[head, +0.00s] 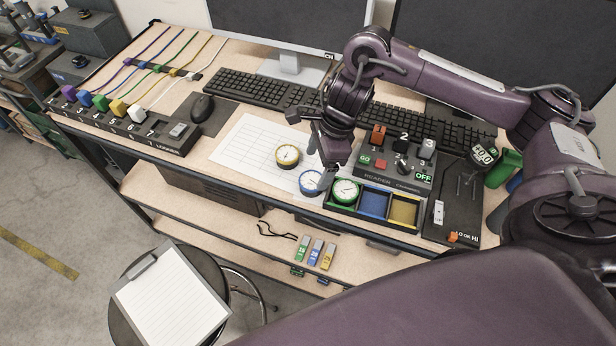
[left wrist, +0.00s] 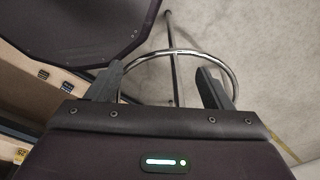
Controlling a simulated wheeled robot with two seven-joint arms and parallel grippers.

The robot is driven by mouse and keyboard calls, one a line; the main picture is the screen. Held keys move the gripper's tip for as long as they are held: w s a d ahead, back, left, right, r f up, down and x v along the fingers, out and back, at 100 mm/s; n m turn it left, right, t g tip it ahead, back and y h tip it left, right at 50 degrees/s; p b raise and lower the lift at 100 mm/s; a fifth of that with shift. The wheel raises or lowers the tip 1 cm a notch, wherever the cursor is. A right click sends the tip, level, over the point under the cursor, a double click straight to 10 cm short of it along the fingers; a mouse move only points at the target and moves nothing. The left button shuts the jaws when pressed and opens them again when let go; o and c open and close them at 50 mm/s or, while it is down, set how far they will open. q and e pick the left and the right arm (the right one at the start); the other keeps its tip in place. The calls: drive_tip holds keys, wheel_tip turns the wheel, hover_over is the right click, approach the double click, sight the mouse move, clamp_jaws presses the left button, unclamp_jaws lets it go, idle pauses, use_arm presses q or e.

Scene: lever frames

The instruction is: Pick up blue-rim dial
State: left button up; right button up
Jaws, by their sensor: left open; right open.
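The blue-rim dial (head: 310,181) lies on the white gridded sheet near the front edge of the desk, partly covered by my right gripper. My right gripper (head: 318,172) is open, pointing down right at the dial; whether it touches the dial I cannot tell. A yellow-rim dial (head: 288,155) lies on the sheet a little up and left. A green-rim dial (head: 345,191) sits in the left compartment of the tray, right of the gripper. My left gripper (left wrist: 163,82) is open and empty in the left wrist view, over the stool's ring and floor.
The three-part tray (head: 374,222) has bare blue and yellow compartments. The reader box (head: 395,170) stands just behind it. A keyboard (head: 262,92), a mouse (head: 202,107) and a cable box (head: 128,128) are farther left. The white sheet (head: 240,148) is clear at left.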

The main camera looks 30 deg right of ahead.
sight(311, 180)
drive_tip(key=shift+s+x, duration=0.2)
drive_tip(key=shift+x, duration=0.8)
drive_tip(key=shift+w+a+f, duration=0.1)
drive_tip(key=shift+f, duration=0.25)
drive_tip(key=x, duration=0.1)
drive_tip(key=p+x, duration=0.2)
drive_tip(key=x, duration=0.1)
drive_tip(key=shift+w+d, duration=0.25)
drive_tip(key=shift+d, duration=0.1)
drive_tip(key=shift+f, duration=0.4)
use_arm(q)
drive_tip(key=shift+s+r, duration=0.3)
drive_tip(key=shift+r, duration=0.6)
use_arm(e)
drive_tip(key=shift+c, duration=0.5)
use_arm(q)
drive_tip(key=shift+s, duration=0.2)
use_arm(e)
drive_tip(key=shift+w, duration=0.1)
drive_tip(key=c, duration=1)
use_arm(q)
drive_tip(key=shift+f, duration=0.1)
use_arm(e)
drive_tip(key=shift+r, duration=0.15)
